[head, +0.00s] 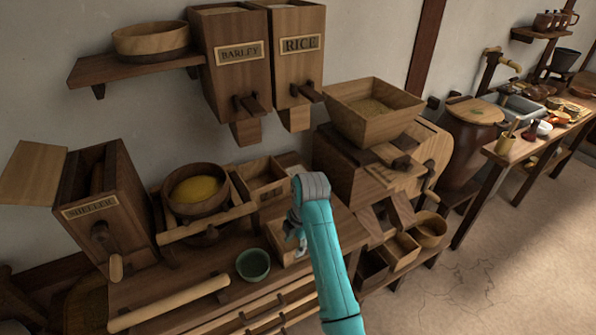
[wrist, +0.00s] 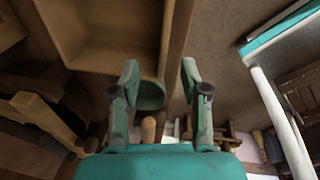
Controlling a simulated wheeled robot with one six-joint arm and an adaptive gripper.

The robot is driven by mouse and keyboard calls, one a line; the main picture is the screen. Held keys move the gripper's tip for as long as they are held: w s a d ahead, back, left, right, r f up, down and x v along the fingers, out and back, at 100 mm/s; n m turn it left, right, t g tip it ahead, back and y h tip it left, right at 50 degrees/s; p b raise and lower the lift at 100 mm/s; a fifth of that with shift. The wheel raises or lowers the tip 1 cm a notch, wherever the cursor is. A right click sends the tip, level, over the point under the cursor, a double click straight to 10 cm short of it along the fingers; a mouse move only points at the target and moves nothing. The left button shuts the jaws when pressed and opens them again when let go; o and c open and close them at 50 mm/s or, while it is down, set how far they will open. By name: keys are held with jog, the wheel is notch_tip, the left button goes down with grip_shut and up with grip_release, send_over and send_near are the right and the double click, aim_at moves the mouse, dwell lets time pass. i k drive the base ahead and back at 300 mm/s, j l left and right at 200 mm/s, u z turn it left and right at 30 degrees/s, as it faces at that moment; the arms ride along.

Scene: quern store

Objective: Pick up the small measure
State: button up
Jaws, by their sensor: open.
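A small green cup (head: 253,264) stands upright on the wooden bench, just left of my gripper (head: 297,241); I cannot tell for sure whether it is the small measure. Part of it also shows in the wrist view (wrist: 150,95), beyond my fingers. My gripper (wrist: 160,80) is open and points down over the bench, with nothing between its fingers. In the head view my teal arm hides part of the bench. An open wooden box (head: 264,184) stands behind my gripper; a pale wooden box (wrist: 105,35) fills the upper left of the wrist view.
A sheller (head: 95,215) and a bowl of yellow grain (head: 195,188) stand left. Barley (head: 237,70) and rice (head: 300,60) bins hang above. A hopper (head: 372,108) on a wooden machine stands right of my arm. Open floor lies at the right.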

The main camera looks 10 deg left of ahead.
aim_at(299, 169)
jog(key=i, duration=1.2)
